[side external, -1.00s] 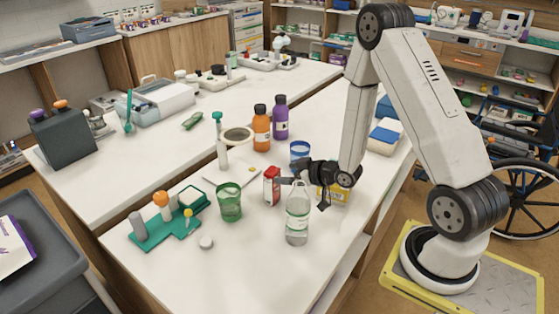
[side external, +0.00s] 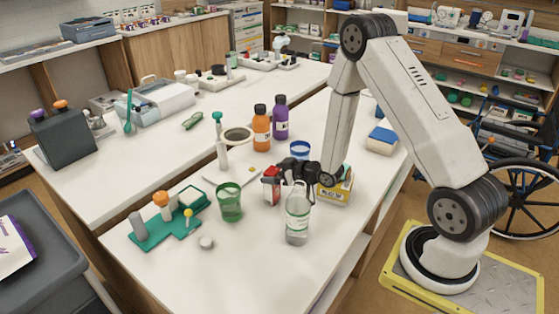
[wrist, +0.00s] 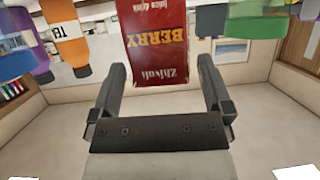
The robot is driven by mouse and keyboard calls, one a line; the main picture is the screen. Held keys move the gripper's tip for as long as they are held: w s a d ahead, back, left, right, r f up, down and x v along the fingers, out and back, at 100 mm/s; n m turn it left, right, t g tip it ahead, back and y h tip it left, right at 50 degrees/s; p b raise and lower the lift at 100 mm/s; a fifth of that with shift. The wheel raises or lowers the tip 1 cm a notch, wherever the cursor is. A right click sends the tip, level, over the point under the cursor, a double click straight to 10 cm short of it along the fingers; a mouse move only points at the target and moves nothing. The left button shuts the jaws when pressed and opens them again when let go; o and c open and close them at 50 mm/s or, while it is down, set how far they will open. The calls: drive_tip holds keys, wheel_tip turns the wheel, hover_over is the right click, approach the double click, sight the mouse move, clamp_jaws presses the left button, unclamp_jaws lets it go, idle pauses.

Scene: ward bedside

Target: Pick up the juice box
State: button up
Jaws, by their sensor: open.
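The red juice box (side external: 271,188) stands on the white table between a green cup and a clear bottle in the side external view. In the wrist view the juice box (wrist: 157,42) shows its red face with upside-down lettering, "BERRY" and "juice drink". My gripper (wrist: 162,68) is open, with one finger on each side of the box's near end and a visible gap at both sides. In the side external view my gripper (side external: 281,172) is beside the top of the box, partly covering it.
The clear bottle (side external: 297,222) stands close in front of my gripper. A yellow box (side external: 336,192) is beside it under my arm, and a blue-and-white cup (side external: 300,149) is behind. The green cup (side external: 229,205) is left of the juice box.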

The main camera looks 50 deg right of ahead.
sight(267, 173)
drive_tip(key=shift+x, duration=1.5)
clamp_jaws()
drive_tip(key=shift+r, duration=0.2)
drive_tip(key=shift+r, duration=4.9)
